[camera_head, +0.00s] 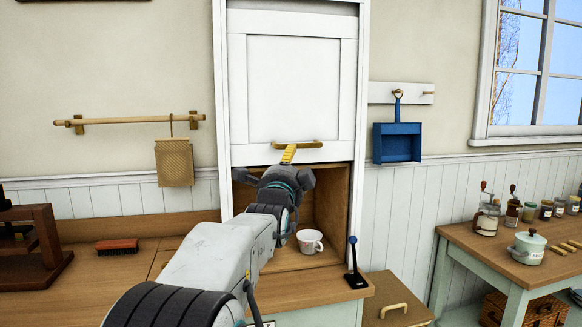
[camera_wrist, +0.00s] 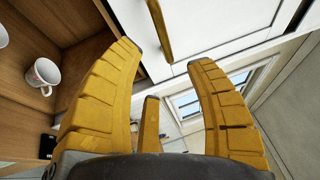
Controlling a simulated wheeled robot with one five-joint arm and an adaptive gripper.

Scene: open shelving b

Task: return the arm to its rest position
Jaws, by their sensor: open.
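My arm reaches forward from the bottom of the head view. My gripper (camera_head: 289,154) is at its end, just below the brass handle (camera_head: 297,145) of a white panel door (camera_head: 293,88). In the wrist view my gripper (camera_wrist: 164,58) has its yellow fingers spread wide with nothing between them. The handle (camera_wrist: 159,30) shows beyond the fingertips, and I cannot tell whether a finger touches it. The door stands raised above an open wooden compartment.
A white cup (camera_head: 310,241) stands inside the compartment, right of my arm. A blue-knobbed lever (camera_head: 353,262) stands at the counter's front right. A brush (camera_head: 117,246) lies left. A blue dustpan (camera_head: 397,143) hangs right. A side table (camera_head: 508,262) carries jars and a pot.

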